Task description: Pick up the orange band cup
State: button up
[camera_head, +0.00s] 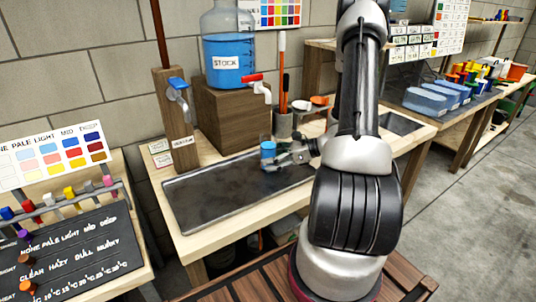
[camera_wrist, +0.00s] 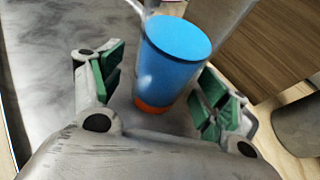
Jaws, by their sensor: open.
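In the wrist view a cup (camera_wrist: 172,67) with blue contents or a blue body has an orange band (camera_wrist: 153,107) around its lower end. It stands between the two green-padded fingers of my gripper (camera_wrist: 160,95), which is open around it, with gaps visible on both sides. In the head view the cup (camera_head: 268,149) is small and blue on the dark metal tray (camera_head: 190,207). My gripper (camera_head: 282,163) is beside it there, low over the tray. The orange band cannot be made out in the head view.
A blue stock jug (camera_head: 229,63) with a red-handled tap (camera_head: 256,84) stands on a wooden block (camera_head: 228,118) behind the cup. A grey holder (camera_head: 282,124) with tools is close behind my gripper. The left part of the tray is clear.

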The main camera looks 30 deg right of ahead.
jog(key=shift+x, duration=0.75)
jog(key=shift+w, duration=0.1)
jog(key=c, duration=1.4)
jog(key=shift+r, duration=0.2)
